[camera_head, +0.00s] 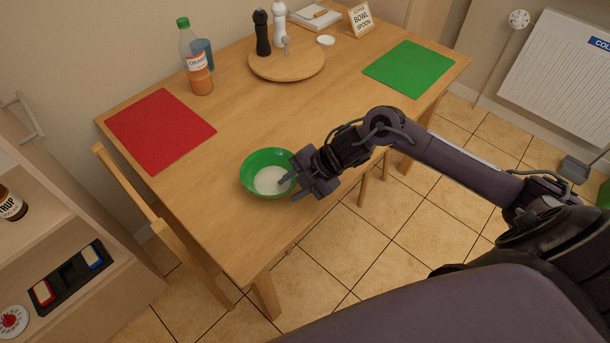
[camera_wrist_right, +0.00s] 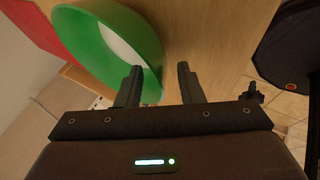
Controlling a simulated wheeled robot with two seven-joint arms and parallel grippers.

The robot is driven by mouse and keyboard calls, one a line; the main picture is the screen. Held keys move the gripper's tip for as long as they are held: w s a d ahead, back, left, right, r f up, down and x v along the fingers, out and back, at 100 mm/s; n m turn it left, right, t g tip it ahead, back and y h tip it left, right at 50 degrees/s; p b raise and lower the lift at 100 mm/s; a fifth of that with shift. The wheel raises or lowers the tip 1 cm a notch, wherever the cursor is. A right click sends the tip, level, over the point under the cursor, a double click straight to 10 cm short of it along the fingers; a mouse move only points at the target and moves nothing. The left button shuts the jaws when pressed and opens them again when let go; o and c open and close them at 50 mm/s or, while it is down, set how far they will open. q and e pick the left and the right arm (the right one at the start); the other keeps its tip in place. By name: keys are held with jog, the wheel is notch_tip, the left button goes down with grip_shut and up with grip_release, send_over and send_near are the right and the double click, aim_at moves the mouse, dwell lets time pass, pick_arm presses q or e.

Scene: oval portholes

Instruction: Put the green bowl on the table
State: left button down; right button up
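The green bowl (camera_head: 250,179) sits upright on the wooden table (camera_head: 228,236), near its front edge; its inside bottom looks white. My right gripper (camera_head: 288,189) is at the bowl's right side, with a finger reaching over the rim. In the right wrist view the bowl (camera_wrist_right: 88,42) fills the upper left. There the right gripper's fingers (camera_wrist_right: 158,80) are apart, with part of the bowl's green wall between them and a gap to the right finger. I cannot tell whether either finger touches the bowl. My left gripper is not in view.
A red mat (camera_head: 160,128) lies left and a green mat (camera_head: 409,68) at the far right. A bottle (camera_head: 196,65), a blue glass (camera_head: 206,52) and a round board (camera_head: 286,66) with two mills stand at the back. A chair (camera_head: 150,208) is at the left edge. The table's middle is clear.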

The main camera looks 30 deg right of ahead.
jog(key=v, duration=1.1)
